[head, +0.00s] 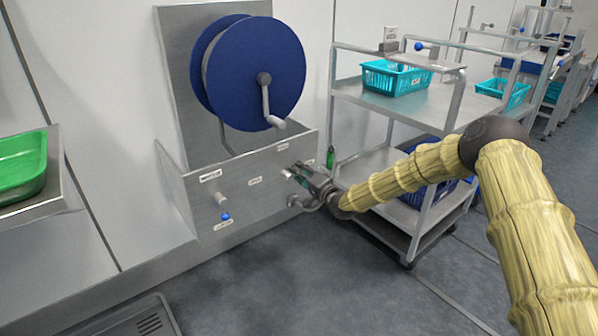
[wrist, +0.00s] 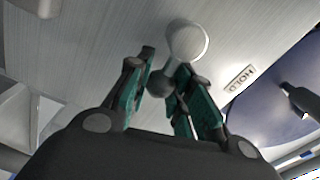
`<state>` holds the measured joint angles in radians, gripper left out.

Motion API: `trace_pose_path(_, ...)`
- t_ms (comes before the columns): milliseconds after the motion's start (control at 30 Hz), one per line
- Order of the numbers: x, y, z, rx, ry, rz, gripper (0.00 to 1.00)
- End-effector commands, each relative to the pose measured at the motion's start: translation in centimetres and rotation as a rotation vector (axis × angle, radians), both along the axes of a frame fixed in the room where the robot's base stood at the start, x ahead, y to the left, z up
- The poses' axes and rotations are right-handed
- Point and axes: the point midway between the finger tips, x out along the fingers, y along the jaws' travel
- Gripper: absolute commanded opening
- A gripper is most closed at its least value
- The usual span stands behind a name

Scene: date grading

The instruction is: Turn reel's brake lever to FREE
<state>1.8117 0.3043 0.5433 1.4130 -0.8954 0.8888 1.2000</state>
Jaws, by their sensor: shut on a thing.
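The reel (head: 255,75) is a blue drum with a grey crank (head: 266,100), mounted on a grey metal back plate. Below it is a sloped metal panel (head: 240,165) with several small labels. My gripper (head: 290,172) is at the panel's right part, and it hides what it holds in the head view. In the wrist view my gripper (wrist: 166,65) is shut on the brake lever (wrist: 187,40), a pale piece with a round end showing beyond the fingertips and a dark part between the fingers. A label reading HOLD (wrist: 239,78) is just right of the lever.
A pale knob (head: 219,198) and a blue ball (head: 225,216) stick out from the panel's left part. A green tray (head: 22,165) is on a shelf at the left. A metal trolley (head: 400,105) with a teal basket (head: 397,78) stands close right.

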Motion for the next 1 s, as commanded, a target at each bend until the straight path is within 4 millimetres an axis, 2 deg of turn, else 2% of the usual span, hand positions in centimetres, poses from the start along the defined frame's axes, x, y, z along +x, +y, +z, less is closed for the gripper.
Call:
trace_pose_path(300,0.27,-0.42,-0.23,0.079,0.055,-0.006,0.00)
trace_pose_path(767,0.28,-0.46,-0.31,0.092,0.063,-0.006,0.00)
trace_pose_path(800,0.28,-0.46,-0.31,0.092,0.063,-0.007,0.24)
trace_pose_path(933,0.21,-0.32,-0.37,0.091,0.064,-0.004,0.46)
trace_pose_path(1000,0.18,-0.19,-0.39,0.091,0.064,-0.003,0.46)
